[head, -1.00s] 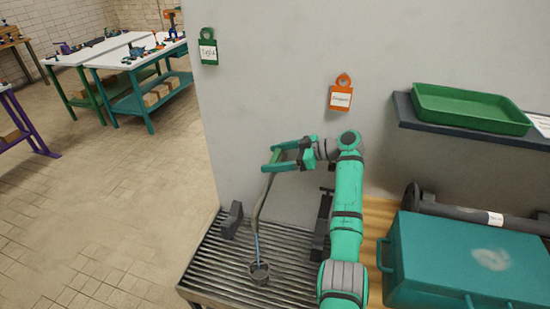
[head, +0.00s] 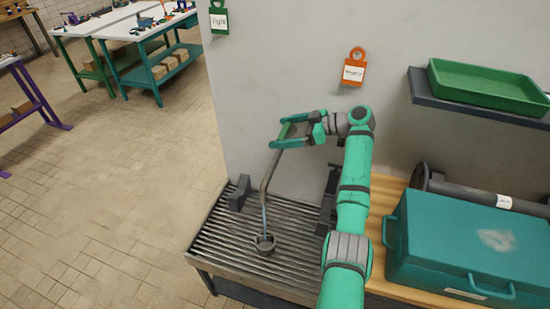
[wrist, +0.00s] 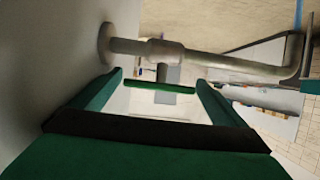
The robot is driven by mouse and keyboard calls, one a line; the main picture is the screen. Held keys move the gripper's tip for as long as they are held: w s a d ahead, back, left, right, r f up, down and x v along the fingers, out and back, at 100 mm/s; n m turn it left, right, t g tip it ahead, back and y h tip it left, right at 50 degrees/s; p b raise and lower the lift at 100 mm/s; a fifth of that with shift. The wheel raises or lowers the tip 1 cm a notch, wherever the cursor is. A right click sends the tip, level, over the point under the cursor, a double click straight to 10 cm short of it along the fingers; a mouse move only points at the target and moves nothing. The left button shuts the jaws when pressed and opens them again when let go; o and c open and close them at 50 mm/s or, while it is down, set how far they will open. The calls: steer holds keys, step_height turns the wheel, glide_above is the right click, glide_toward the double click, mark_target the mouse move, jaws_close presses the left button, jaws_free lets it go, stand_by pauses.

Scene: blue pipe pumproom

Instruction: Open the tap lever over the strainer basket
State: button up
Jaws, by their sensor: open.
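The grey tap spout (head: 269,175) comes from the wall and bends down over the slatted drain bench. A thin blue stream (head: 265,220) runs from its end to the small dark strainer basket (head: 264,244) below. In the wrist view the tap's pipe (wrist: 220,60) leaves a round wall flange and passes above my fingers. A green bar (wrist: 160,86), seemingly the tap lever, lies across between my fingertips, by a short grey stem under the tap body. My gripper (head: 283,134) is open around the bar; contact cannot be told. In the head view my gripper hides the tap body and lever.
The slatted bench (head: 222,238) carries a dark block (head: 239,192) at its left. To the right are a teal case (head: 465,250) and a shelf with a green tray (head: 485,85). An orange tag (head: 354,72) hangs on the wall. Open floor lies left.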

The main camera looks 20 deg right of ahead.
steer(key=shift+d+t+h, duration=0.1)
steer(key=shift+t+h, duration=0.2)
steer(key=shift+t, duration=0.1)
